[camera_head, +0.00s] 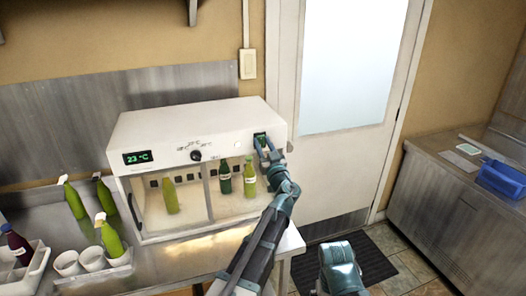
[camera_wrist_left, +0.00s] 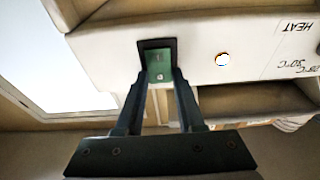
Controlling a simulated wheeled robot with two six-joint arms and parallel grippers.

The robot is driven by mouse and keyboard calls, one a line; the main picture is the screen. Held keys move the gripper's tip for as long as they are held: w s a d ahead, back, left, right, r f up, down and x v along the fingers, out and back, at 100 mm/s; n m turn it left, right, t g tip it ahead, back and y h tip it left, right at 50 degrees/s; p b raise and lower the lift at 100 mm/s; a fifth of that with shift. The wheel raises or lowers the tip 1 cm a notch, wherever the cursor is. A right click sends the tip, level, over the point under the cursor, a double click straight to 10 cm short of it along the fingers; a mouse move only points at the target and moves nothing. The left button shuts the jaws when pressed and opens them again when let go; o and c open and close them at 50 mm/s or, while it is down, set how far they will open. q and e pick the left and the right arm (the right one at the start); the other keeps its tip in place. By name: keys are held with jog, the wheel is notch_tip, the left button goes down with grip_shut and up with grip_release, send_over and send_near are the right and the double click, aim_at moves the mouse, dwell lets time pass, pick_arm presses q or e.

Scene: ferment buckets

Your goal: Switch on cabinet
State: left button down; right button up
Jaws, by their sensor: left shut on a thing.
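The white cabinet (camera_head: 190,118) stands on the metal bench, with a green "23 °C" display (camera_head: 137,157) and a black dial (camera_head: 196,156) on its front panel. The green rocker switch (camera_head: 260,138) is at the panel's right end. My left gripper (camera_head: 265,146) is at this switch. In the left wrist view the switch (camera_wrist_left: 160,60) sits in a dark frame, and my left fingertips (camera_wrist_left: 160,80) are shut on it. A round indicator lamp (camera_wrist_left: 222,59) beside it glows. The fingers partly cover the switch.
Green bottles (camera_head: 171,195) stand behind the cabinet's clear front. More bottles (camera_head: 74,200), white cups (camera_head: 92,259) and a white rack (camera_head: 25,270) are at left. A door (camera_head: 345,150) stands behind; a blue bin (camera_head: 502,178) sits on the right counter.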

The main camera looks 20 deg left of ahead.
dwell(0.3)
pick_arm(q)
jog(key=c, duration=0.5)
grip_release()
jog(key=b+v, duration=0.3)
jog(key=v, duration=1.1)
jog(key=shift+w+f, duration=0.1)
jog(key=shift+f, duration=0.05)
jog(key=shift+a, duration=0.1)
